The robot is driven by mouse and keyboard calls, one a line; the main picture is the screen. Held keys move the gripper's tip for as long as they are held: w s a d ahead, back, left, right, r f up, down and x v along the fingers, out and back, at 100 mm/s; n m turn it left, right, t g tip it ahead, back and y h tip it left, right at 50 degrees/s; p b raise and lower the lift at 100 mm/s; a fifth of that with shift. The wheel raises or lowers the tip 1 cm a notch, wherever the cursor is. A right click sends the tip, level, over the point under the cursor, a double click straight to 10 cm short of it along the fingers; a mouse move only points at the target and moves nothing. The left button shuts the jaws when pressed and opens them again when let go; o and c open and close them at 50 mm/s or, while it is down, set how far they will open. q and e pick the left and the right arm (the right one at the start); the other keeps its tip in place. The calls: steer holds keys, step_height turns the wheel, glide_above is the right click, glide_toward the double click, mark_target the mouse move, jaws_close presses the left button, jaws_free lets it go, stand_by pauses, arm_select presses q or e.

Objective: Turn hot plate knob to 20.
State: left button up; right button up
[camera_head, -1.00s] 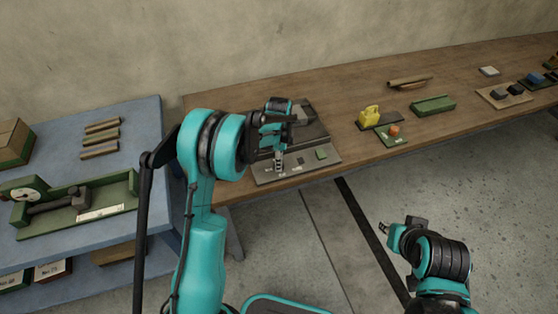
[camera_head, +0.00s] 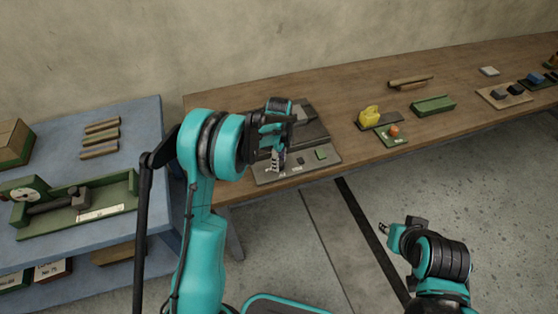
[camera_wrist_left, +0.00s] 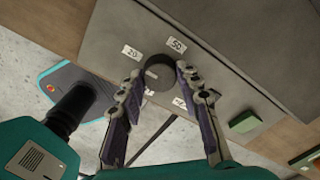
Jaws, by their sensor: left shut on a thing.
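The hot plate (camera_head: 314,165) sits at the left end of the wooden table, with a grey front panel and a dark top. In the left wrist view its round dark knob (camera_wrist_left: 158,76) is between my left gripper's fingertips. White labels surround it: "20" (camera_wrist_left: 132,52) at upper left, "50" (camera_wrist_left: 177,45) at upper right, and one partly hidden at lower right. My left gripper (camera_wrist_left: 158,84) is shut on the knob; it also shows over the panel in the head view (camera_head: 276,163). I cannot make out the knob's pointer. My right gripper (camera_head: 384,228) is over the floor, away from the table, its opening unclear.
A green block (camera_head: 320,154) sits on the panel's right part. Farther right are a yellow object (camera_head: 369,116), a green tray (camera_head: 432,105) and brown rolls (camera_head: 410,82).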

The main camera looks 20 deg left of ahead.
arm_select(q)
steer(key=o, duration=1.2)
steer(key=shift+c, duration=0.2)
step_height(320, 180, up, 12)
steer(key=s+r+n+t, duration=0.2)
steer(key=s+r+n, duration=0.3)
steer(key=s+r, duration=0.15)
steer(key=s+n+t, duration=0.5)
steer(key=s+n, duration=1)
steer(key=s, duration=0.4)
steer(key=shift+s+f, duration=0.15)
steer(key=shift+s, duration=0.25)
